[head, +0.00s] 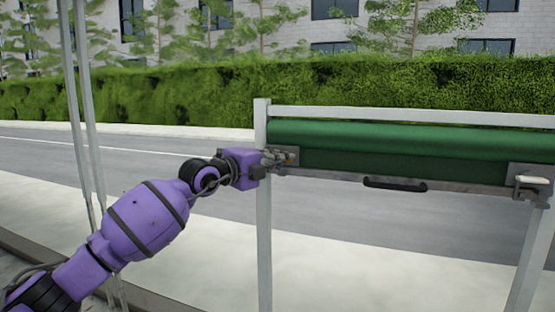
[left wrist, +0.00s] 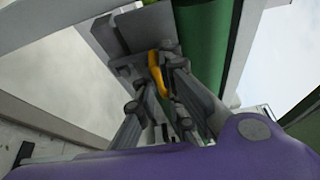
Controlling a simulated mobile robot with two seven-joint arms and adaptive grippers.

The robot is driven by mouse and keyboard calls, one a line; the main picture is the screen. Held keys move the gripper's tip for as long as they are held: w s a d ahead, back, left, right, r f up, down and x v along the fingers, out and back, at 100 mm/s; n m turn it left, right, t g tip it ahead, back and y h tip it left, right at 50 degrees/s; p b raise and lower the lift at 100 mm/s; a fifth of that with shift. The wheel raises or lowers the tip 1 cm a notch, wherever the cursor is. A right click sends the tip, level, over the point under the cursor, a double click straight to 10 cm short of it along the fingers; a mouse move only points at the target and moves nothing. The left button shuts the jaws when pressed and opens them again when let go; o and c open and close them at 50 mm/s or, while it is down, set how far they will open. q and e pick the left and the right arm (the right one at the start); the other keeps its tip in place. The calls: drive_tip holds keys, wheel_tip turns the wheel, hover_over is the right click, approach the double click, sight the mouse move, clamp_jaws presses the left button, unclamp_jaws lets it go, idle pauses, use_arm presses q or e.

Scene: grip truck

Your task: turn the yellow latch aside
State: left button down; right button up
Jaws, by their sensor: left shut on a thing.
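The yellow latch (left wrist: 157,76) shows in the left wrist view as a narrow strip between the fingers of my left gripper (left wrist: 163,68). The gripper is shut on it, and the fingers hide part of it. In the head view my left gripper (head: 281,157) is at the left end of the truck's metal rail, beside the left post (head: 263,215). The latch cannot be made out there. My right gripper is in neither view.
A green roll (head: 400,140) lies along the rail, with a black handle (head: 394,184) below it. Another catch with a pale lever (head: 533,181) is at the right end. Thin upright poles (head: 85,120) stand at the left. Road and hedge lie behind.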

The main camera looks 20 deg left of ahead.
use_arm(q)
drive_tip(key=shift+d+r+m+g+y+p, duration=0.1)
drive_tip(key=shift+m+g+y+p, duration=0.7)
drive_tip(key=shift+m, duration=1.3)
drive_tip(key=shift+d+f+m+g+y+p, duration=0.1)
drive_tip(key=shift+m+g+y+p, duration=0.15)
drive_tip(key=shift+m+y+p, duration=1.1)
drive_tip(key=shift+d+r+m+g+y+p, duration=0.1)
drive_tip(key=shift+m+g+y+p, duration=0.75)
drive_tip(key=shift+m, duration=2)
use_arm(e)
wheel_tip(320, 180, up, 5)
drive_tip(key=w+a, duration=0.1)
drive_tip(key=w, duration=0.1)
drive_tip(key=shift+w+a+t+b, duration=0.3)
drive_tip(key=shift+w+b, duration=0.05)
drive_tip(key=shift+b, duration=0.1)
use_arm(q)
drive_tip(key=shift+t+y, duration=0.3)
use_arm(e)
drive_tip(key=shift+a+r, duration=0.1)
use_arm(q)
drive_tip(key=c, duration=1.9)
unclamp_jaws()
drive_tip(key=shift+r, duration=0.1)
drive_tip(key=shift+o, duration=0.2)
drive_tip(key=v, duration=1.2)
